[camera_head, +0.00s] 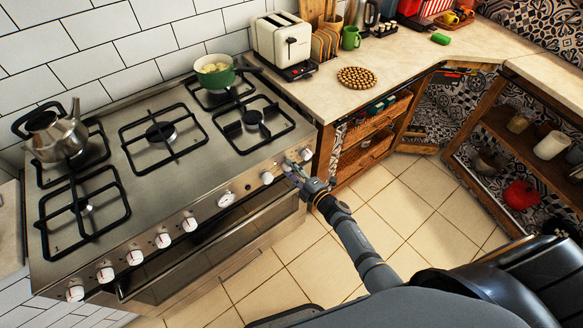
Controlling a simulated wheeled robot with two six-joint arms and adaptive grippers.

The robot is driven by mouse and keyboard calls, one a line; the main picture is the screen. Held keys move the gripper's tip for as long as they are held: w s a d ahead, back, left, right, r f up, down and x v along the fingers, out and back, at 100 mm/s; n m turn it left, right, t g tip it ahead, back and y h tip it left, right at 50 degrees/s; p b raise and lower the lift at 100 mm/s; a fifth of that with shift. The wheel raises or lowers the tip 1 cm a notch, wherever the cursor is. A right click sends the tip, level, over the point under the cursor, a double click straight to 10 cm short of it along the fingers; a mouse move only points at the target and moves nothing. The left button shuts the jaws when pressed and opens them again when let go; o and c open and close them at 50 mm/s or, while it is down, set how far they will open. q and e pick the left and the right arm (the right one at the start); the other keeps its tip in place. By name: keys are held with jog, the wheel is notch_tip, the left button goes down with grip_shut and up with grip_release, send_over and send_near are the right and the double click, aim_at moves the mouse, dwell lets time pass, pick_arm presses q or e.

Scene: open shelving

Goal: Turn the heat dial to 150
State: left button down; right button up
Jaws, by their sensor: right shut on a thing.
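The stove (105,262) has a row of white dials along its front panel. My right gripper (290,170) is at the right end of this row, with its fingers shut on a heat dial (287,164). The fingers cover part of that dial, and its markings are too small to read. One white dial (267,177) is just left of the gripper and another (306,154) just right of it. A round gauge-like dial (226,199) sits further left. My left gripper is not in view.
A kettle (60,137) and a green pot (214,75) stand on the burners. A toaster (283,40) and a round woven mat (356,77) are on the counter (322,100) to the right. The tiled floor (335,245) is clear.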

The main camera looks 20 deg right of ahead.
jog(key=m+p, duration=0.1)
jog(key=m, duration=0.2)
jog(key=shift+r+y, duration=0.1)
jog(key=shift+y, duration=0.2)
jog(key=shift+d+m+p, duration=0.1)
jog(key=shift+m+p, duration=0.5)
jog(key=shift+m, duration=1.2)
jog(key=o, duration=1.2)
